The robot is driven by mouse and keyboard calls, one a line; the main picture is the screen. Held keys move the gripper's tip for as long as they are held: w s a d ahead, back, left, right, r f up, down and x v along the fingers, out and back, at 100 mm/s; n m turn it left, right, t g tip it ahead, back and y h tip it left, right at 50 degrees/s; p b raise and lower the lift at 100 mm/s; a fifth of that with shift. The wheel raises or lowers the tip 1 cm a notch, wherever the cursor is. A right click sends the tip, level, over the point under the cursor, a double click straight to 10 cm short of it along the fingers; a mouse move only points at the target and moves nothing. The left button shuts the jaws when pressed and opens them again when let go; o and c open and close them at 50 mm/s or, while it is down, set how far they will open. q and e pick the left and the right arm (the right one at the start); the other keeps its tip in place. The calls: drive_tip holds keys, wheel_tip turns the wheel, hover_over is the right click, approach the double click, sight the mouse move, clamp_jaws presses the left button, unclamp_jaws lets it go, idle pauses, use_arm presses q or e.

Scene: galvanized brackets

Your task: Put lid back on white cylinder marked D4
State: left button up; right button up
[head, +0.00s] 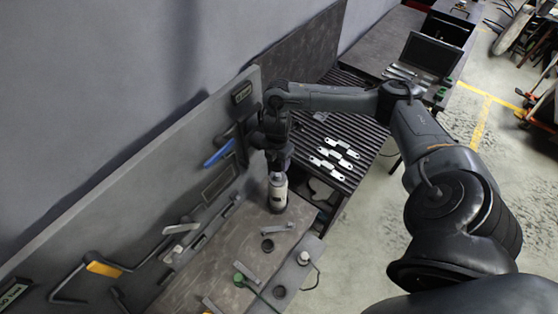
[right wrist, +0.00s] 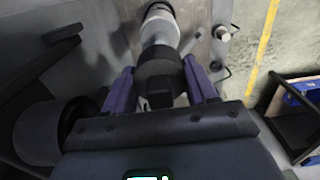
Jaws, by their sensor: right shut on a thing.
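A pale cylinder (head: 278,193) stands upright on the bench (head: 228,243), close to the wall panel. Its marking is too small to read. My right gripper (head: 279,163) points down directly above it. In the right wrist view, my right gripper (right wrist: 161,88) is shut with its purple fingers on either side of a dark round piece (right wrist: 158,68), which looks like the lid. The pale cylinder (right wrist: 160,30) shows just beyond that piece. I cannot tell whether the lid is touching or seated on the cylinder. My left gripper is not in view.
Small dark round pieces (head: 267,245) and a green-handled tool (head: 242,277) lie on the bench. Several pale brackets (head: 336,153) lie on a slatted rack to the right. A blue-handled tool (head: 219,153) hangs on the wall panel (head: 196,172) to the left.

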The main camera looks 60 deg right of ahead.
sight(278, 174)
drive_tip(key=shift+f+b, duration=2.1)
drive_tip(key=shift+f, duration=0.6)
drive_tip(key=shift+p, duration=0.3)
drive_tip(key=shift+f+p, duration=0.15)
drive_tip(key=shift+p, duration=0.25)
idle(0.4)
idle(0.4)
